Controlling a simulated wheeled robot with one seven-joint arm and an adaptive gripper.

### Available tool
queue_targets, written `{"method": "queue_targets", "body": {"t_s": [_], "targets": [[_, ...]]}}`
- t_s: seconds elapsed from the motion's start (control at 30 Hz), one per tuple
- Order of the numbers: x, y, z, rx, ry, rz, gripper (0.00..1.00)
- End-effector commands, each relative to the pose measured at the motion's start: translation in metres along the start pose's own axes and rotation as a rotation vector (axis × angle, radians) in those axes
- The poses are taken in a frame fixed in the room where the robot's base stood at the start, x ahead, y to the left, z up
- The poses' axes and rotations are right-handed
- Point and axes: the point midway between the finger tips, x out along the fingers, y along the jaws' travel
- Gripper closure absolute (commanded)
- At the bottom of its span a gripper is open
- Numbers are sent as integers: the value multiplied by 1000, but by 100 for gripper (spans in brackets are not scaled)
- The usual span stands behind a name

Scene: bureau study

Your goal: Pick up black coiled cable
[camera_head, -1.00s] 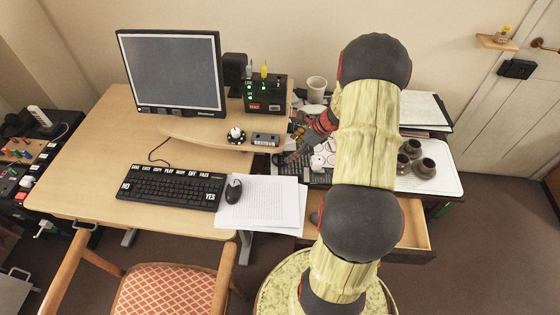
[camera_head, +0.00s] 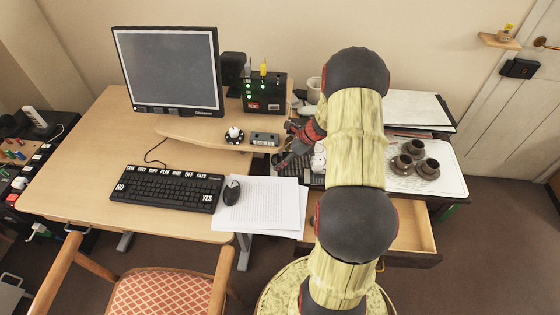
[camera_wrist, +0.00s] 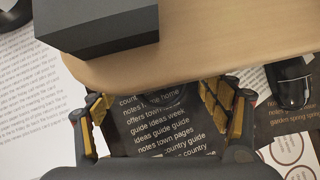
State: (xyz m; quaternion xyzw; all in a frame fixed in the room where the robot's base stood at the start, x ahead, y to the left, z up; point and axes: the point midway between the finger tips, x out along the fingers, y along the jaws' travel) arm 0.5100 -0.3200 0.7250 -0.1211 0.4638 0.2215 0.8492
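I cannot make out the black coiled cable for certain in either view. In the wrist view a dark rounded shape (camera_wrist: 174,98) shows between my fingers, partly under the desk edge; it may be part of the cable. It lies against a dark sheet with rows of pale words (camera_wrist: 165,130). My gripper (camera_wrist: 160,108) is open, with its yellow pads well apart and nothing held between them. In the head view my gripper (camera_head: 285,160) is low beside the raised shelf's right end, and my arm hides much of that area.
A dark box-shaped device (camera_wrist: 95,25) sits on the wooden shelf (camera_wrist: 220,40) close above the fingers. A glossy black object (camera_wrist: 292,85) is at right. White papers (camera_head: 262,205) lie left of my gripper. Several brown pots (camera_head: 428,168) stand on the white tray (camera_head: 452,184).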

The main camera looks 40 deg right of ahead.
Motion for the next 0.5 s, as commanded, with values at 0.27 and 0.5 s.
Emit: {"method": "queue_targets", "body": {"t_s": [0.27, 0.5], "targets": [[0, 0, 0, 0, 0, 0, 40], [0, 0, 0, 0, 0, 0, 54]]}}
